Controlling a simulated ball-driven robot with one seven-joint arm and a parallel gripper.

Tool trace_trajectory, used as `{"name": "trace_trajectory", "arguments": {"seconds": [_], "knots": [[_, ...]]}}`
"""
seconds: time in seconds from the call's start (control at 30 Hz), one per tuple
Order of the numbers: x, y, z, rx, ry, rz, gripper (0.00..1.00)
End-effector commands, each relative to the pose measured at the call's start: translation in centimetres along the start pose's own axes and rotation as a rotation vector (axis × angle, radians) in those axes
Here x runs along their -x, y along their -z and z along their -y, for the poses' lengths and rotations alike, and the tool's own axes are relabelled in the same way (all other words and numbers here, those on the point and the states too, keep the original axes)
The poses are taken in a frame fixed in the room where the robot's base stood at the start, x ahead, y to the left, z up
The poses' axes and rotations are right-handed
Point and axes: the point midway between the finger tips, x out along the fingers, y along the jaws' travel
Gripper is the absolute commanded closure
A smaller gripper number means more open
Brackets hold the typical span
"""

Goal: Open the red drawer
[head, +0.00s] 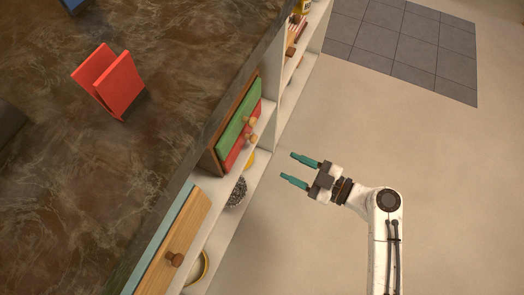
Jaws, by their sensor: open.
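The red drawer (234,156) sits in a small wooden cabinet on the shelf unit, just below a green drawer (232,132). It looks shut, its front close to flush with the cabinet. Two small tan pulls (251,138) stick out near the middle of the fronts; the one lower in the picture appears to belong to the red drawer. My gripper (287,165) is open and empty, with teal fingers pointing left toward the cabinet. It is to the right of the red drawer, with a gap between the fingertips and the pulls.
A dark marbled countertop (130,170) fills the left, with a red holder (112,84) on it. A light wood drawer (178,240) with a brown knob is nearer. A dark textured round object (237,192) and a yellow item stand on the lower shelf. The floor (330,120) is clear.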

Motion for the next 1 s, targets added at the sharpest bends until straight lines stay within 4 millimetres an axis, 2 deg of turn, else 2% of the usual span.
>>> {"name": "trace_trajectory", "arguments": {"seconds": [0.03, 0.37, 0.8, 1.0], "knots": [[-0.7, -1.0, -0.3, 0.028, -0.026, -0.039, 0.52], [-2.8, -0.3, -1.5, 0.101, -0.088, -0.122, 0.52], [-10.1, 0.6, -2.0, 0.099, -0.086, -0.12, 0.52], [-11.9, 0.8, -2.2, 0.098, -0.087, -0.119, 0.52]]}}
